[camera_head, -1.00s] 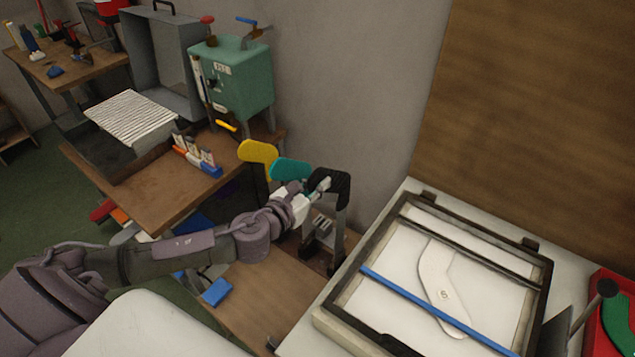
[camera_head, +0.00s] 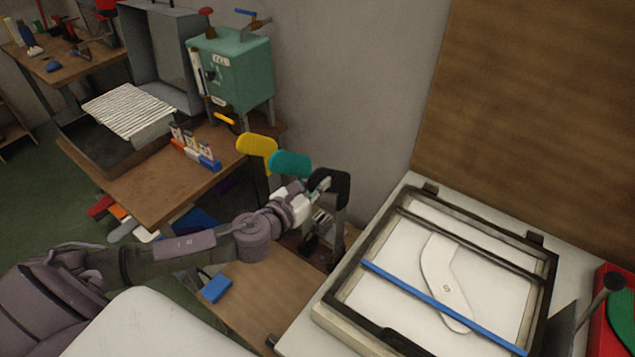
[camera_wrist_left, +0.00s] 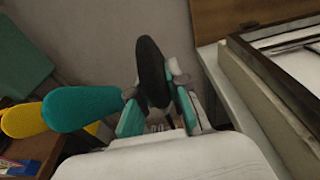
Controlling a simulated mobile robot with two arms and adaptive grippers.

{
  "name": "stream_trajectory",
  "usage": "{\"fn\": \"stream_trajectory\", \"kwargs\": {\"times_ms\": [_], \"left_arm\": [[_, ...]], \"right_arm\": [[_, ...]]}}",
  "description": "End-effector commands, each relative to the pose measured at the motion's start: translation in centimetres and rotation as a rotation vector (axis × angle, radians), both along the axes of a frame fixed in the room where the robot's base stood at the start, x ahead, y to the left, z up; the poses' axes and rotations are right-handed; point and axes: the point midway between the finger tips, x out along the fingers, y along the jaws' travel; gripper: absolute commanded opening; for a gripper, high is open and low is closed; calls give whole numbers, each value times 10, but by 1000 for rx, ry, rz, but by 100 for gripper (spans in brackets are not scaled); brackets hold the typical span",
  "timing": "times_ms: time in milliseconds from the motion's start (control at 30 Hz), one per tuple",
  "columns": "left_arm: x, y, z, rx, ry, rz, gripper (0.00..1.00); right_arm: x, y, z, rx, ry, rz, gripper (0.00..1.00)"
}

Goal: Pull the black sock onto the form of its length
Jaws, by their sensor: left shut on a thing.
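The black sock (camera_head: 338,181) shows as a dark, bent shape at the top of a grey upright, right of a teal form (camera_head: 290,162) and a yellow form (camera_head: 257,145). My left gripper (camera_head: 320,187) is shut on the sock at its near side. In the left wrist view, the black sock (camera_wrist_left: 152,72) stands upright between the fingers (camera_wrist_left: 158,108), with the teal form (camera_wrist_left: 82,107) and yellow form (camera_wrist_left: 22,120) to the left. It looks flat and paddle-shaped there; how far a form reaches inside it is hidden. My right gripper is out of view.
A framed white board (camera_head: 400,240) with a blue bar and a pale foot-shaped outline lies on the right-hand table. A green machine (camera_head: 237,70) stands on the bench at back left. A blue block (camera_head: 216,289) lies on the lower wooden surface. The wall is close behind the forms.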

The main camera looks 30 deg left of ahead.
Motion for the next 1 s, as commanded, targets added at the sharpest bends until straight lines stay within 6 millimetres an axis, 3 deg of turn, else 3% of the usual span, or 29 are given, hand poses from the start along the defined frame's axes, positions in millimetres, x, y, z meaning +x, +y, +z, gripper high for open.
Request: {"fn": "stream_trajectory", "kwargs": {"times_ms": [467,500,667,1000], "left_arm": [[0,0,-13,-1,0,0,0],[0,0,-13,-1,0,0,17],[0,0,-12,-1,0,0,44],[-2,0,-12,-1,1,0,45]], "right_arm": [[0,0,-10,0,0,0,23],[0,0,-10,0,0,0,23],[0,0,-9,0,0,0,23],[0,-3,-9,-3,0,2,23]]}}
